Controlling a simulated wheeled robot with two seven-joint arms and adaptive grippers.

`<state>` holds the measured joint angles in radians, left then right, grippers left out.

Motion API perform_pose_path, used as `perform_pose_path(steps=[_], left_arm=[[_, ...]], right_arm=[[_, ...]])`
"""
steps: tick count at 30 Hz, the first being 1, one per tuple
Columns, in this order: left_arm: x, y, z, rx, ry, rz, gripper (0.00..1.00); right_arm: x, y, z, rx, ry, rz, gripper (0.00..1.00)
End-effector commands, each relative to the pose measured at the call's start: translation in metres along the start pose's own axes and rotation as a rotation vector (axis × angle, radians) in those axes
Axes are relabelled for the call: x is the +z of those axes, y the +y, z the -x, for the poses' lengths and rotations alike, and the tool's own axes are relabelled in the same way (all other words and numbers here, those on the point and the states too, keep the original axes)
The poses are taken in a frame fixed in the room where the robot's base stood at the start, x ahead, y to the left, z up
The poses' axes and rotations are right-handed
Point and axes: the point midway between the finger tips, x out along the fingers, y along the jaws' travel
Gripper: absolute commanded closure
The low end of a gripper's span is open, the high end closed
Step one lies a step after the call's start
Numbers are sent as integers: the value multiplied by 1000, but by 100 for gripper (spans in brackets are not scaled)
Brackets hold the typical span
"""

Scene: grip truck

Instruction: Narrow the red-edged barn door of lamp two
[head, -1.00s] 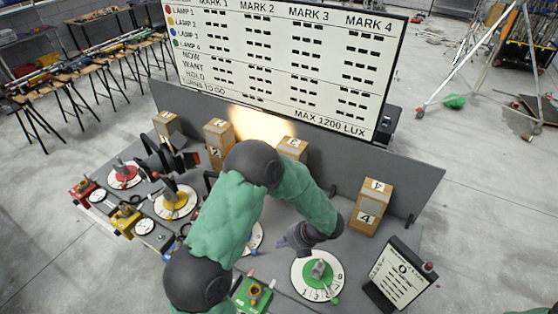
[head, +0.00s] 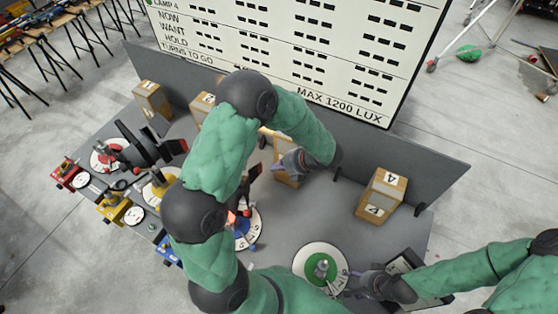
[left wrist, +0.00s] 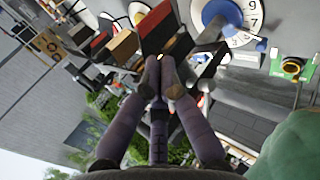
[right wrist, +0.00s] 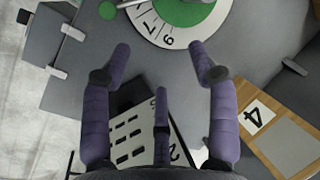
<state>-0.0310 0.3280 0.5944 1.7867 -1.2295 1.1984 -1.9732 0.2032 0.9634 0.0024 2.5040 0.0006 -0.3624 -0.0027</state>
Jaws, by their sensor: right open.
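Lamp two's yellow dial (head: 158,186) is partly hidden by my left arm; a lamp with black flaps (head: 150,150) stands near it. My left gripper (head: 280,161) reaches leftward in front of box 3. In the left wrist view its fingers (left wrist: 160,66) converge, shut, at a dark red-edged flap (left wrist: 156,28). I cannot tell whether they touch the flap, nor which lamp bears it; the blue dial (left wrist: 220,14) is close by. My right gripper (head: 362,284) is open and empty beside the green dial (head: 320,265). It also shows in the right wrist view (right wrist: 160,62).
Numbered wooden boxes stand along the grey back panel (head: 330,160), including box 4 (head: 381,194) and box 1 (head: 151,98). A large chart board (head: 300,60) rises behind. A small tilted sign (right wrist: 135,130) lies under my right gripper. Bare bench shows between the green dial and box 4.

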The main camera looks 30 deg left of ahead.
Motion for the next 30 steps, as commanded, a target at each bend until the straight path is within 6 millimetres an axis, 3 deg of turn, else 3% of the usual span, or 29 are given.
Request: perform_pose_path(steps=[12, 21, 30], left_arm=[[0, -2, -45, 0, 2, 2, 100], [0, -1, -71, 0, 2, 1, 100], [0, 0, -82, 1, 1, 0, 100]], right_arm=[[-2, 12, -35, 0, 0, 1, 40], [-2, 15, -42, 0, 0, 1, 40], [-2, 16, -46, 0, 1, 1, 40]])
